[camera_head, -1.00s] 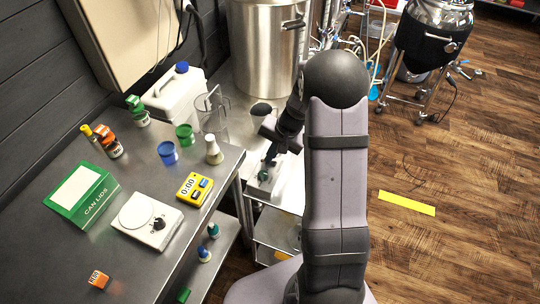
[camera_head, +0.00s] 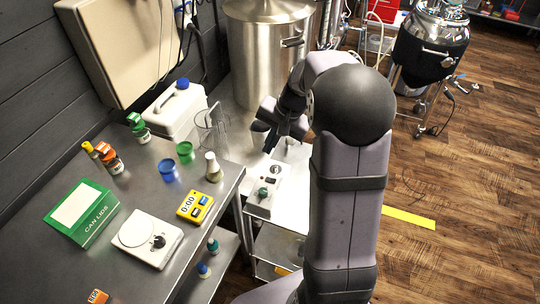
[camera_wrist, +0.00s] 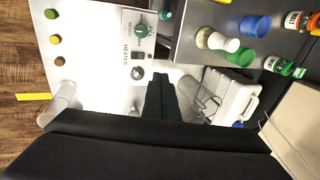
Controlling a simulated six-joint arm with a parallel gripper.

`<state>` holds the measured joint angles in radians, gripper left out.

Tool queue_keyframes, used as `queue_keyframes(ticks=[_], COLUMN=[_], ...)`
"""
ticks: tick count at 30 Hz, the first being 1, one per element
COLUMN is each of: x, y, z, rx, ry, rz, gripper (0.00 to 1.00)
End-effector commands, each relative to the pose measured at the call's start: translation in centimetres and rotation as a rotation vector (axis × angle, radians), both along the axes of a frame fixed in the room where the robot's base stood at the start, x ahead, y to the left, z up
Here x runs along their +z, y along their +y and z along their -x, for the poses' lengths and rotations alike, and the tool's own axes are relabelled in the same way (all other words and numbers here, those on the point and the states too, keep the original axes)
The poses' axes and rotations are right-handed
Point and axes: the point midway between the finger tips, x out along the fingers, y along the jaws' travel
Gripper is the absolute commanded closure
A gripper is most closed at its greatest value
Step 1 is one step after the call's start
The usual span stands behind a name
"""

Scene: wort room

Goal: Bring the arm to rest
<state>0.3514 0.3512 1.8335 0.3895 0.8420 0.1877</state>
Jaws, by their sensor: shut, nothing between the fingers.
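My arm is bent, with its dark elbow close to the head camera. My gripper (camera_head: 270,147) is shut and empty, pointing down above a grey-white control box (camera_head: 263,190) with a green knob. In the wrist view, my shut fingers (camera_wrist: 160,82) come together as one dark shape. They point toward the box's panel (camera_wrist: 138,48), which has knobs and the word HEATER. They look apart from it. Nothing is held.
The steel bench (camera_head: 140,190) at left carries a scale (camera_head: 147,239), a yellow timer (camera_head: 194,206), a green box (camera_head: 82,212), a white jug (camera_head: 176,110), cups and bottles. A steel kettle (camera_head: 268,60) stands behind. The wooden floor at right is mostly open.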

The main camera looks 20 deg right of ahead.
Motion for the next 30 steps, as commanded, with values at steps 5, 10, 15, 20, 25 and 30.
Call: queue_keyframes(ticks=[5,10,15,20,25,30], x=[0.9,1.0,1.0,-2.2,-6.0,-6.9], y=[0.0,0.0,-0.2,-1.1,-0.4,2.6], z=[0.0,0.0,-0.2,3.0,11.1,18.9], rx=[0.001,0.001,0.035,0.157,0.307,0.505], ry=[0.0,0.0,-0.017,0.04,0.172,0.25], rz=[0.002,0.002,0.018,0.1,0.151,0.206], gripper=[1.0,1.0,1.0,1.0,1.0,1.0])
